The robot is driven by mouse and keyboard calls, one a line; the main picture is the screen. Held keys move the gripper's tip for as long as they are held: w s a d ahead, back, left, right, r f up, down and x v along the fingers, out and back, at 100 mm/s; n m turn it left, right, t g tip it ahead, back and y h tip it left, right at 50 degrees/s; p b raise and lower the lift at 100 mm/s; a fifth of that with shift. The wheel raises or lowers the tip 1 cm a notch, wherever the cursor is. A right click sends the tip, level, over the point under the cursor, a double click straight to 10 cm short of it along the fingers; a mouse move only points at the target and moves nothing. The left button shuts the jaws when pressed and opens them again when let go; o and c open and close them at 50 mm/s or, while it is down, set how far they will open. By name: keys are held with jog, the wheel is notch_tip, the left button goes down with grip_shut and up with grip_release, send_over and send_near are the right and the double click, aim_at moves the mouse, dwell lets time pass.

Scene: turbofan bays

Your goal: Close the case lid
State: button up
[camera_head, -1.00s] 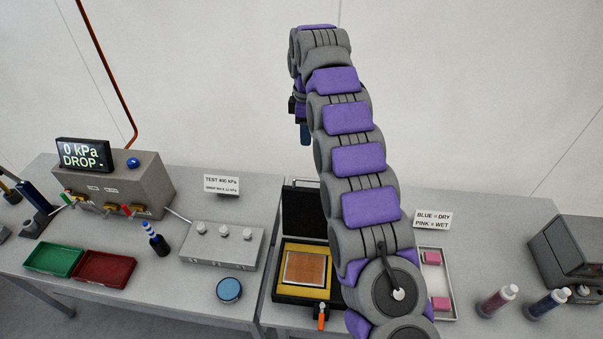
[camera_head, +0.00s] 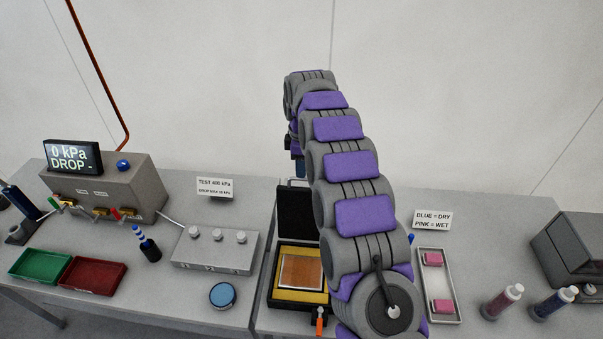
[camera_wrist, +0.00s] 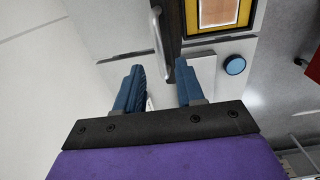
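The black case (camera_head: 280,304) stands open on the bench in the head view. Its yellow insert (camera_head: 290,293) holds a square copper-coloured plate (camera_head: 301,271). The lid (camera_head: 295,212) stands roughly upright at the case's back, partly hidden by my arm. In the wrist view the lid (camera_wrist: 172,28) shows nearly edge-on, with a silver bar handle (camera_wrist: 160,42) on its outer side. My gripper (camera_wrist: 160,67) is open and empty, its two blue fingers apart near the handle. I cannot tell whether a finger touches it. In the head view my gripper (camera_head: 298,168) is above and behind the lid.
An orange-handled tool (camera_head: 320,320) is at the case's front. A tray with pink blocks (camera_head: 436,284) lies right. A grey valve box (camera_head: 216,249) and round blue tin (camera_head: 223,296) are left. A sign (camera_head: 433,220) stands behind the tray. Air above the case's left side is clear.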

jog(key=shift+f, duration=1.9)
jog(key=shift+c, duration=0.2)
grip_shut()
